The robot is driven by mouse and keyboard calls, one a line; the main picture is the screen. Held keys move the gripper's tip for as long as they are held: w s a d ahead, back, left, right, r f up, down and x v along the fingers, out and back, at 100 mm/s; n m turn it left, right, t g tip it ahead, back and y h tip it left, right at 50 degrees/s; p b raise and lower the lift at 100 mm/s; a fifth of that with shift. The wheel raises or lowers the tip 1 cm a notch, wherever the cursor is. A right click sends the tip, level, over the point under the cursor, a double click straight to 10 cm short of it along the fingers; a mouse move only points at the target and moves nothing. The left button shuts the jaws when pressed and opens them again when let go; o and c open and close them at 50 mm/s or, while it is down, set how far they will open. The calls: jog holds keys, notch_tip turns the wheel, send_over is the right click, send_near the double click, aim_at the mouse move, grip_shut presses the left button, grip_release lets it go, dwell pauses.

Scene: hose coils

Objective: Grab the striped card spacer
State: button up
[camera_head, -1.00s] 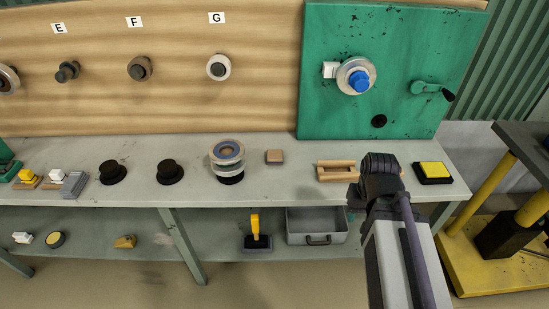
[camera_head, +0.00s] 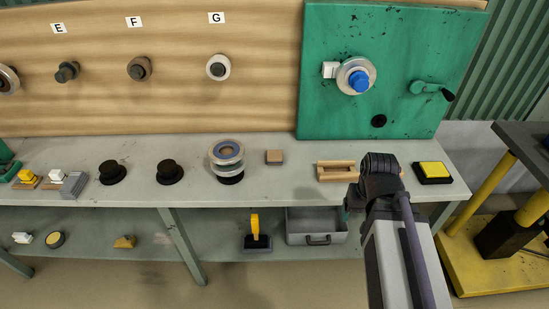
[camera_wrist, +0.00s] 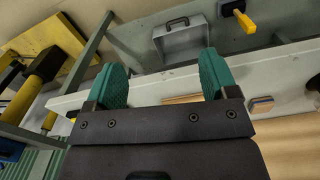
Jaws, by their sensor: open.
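A small block with a brown top and layered edges (camera_head: 274,157), which looks like the striped card spacer, lies on the bench between the ringed stand and the wooden holder. In the wrist view the block (camera_wrist: 262,105) shows tan, dark and bluish layers, to the right of my right-hand finger and apart from it. My gripper (camera_wrist: 162,70) is open and empty, its two green fingers spread over the bench's front edge. In the head view my wrist hides most of it; a bit of green finger shows at its left.
A wooden holder (camera_head: 330,172) stands on the bench behind my wrist. A stand with pale rings (camera_head: 227,158) is left of the block. A yellow-topped pad (camera_head: 432,172) is at the right end. A grey open drawer (camera_head: 316,226) and a yellow-handled tool (camera_head: 256,232) are below.

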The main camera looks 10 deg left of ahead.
jog(key=shift+o, duration=1)
jog(key=m+y, duration=0.2)
jog(key=m, duration=1.4)
send_near(275, 154)
jog(key=f+b, duration=0.3)
jog(key=a+f+b, duration=0.1)
jog(key=f+b, duration=0.6)
jog(key=shift+a+f+b, duration=0.2)
jog(key=shift+a+b, duration=0.1)
jog(key=shift+a, duration=0.1)
jog(key=shift+r, duration=0.25)
jog(key=shift+c, duration=0.2)
jog(key=c, duration=1)
jog(key=shift+o, duration=0.2)
jog(key=shift+p, duration=0.3)
